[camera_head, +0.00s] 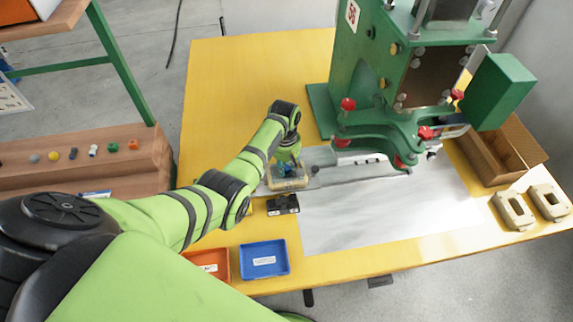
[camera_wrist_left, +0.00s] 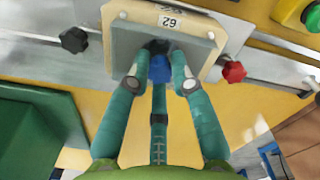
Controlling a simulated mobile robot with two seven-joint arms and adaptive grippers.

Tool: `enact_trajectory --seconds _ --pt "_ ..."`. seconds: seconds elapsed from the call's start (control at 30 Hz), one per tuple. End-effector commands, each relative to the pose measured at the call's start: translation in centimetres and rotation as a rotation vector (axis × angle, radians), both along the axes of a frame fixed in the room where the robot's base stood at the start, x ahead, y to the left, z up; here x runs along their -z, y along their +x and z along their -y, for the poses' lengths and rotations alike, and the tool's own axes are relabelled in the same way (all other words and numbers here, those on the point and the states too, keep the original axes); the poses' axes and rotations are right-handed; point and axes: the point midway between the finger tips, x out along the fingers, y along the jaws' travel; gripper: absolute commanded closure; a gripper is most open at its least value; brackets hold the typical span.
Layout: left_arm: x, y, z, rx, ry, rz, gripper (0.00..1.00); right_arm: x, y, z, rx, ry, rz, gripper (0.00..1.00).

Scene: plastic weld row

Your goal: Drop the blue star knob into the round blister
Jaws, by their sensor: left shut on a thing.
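My left gripper (camera_head: 287,166) is over a beige fixture block (camera_head: 290,184) at the press's sliding rail. In the left wrist view its teal fingers (camera_wrist_left: 160,82) are shut on the blue star knob (camera_wrist_left: 160,69). The knob is at the dark round opening in the beige block, which also shows in that view (camera_wrist_left: 125,42) with a label "62". The fingers partly hide the knob and the opening. I cannot tell whether the knob touches the block, and a clear blister cannot be made out. My right gripper is not in view.
A green press (camera_head: 355,75) with red knobs stands behind and right of the block. A black fixture (camera_head: 283,204), an orange tray (camera_head: 221,273) and a blue tray (camera_head: 264,259) are in front. Spare beige blocks (camera_head: 512,222) and a cardboard box (camera_head: 482,157) are at right.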

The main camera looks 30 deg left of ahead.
Motion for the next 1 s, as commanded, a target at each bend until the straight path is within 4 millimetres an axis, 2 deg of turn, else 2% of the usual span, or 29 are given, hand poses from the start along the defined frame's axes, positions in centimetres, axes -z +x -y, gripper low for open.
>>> enact_trajectory --seconds 1.0 --pt "0.61 0.0 0.02 0.0 -0.001 0.0 0.93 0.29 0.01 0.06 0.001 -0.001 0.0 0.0"
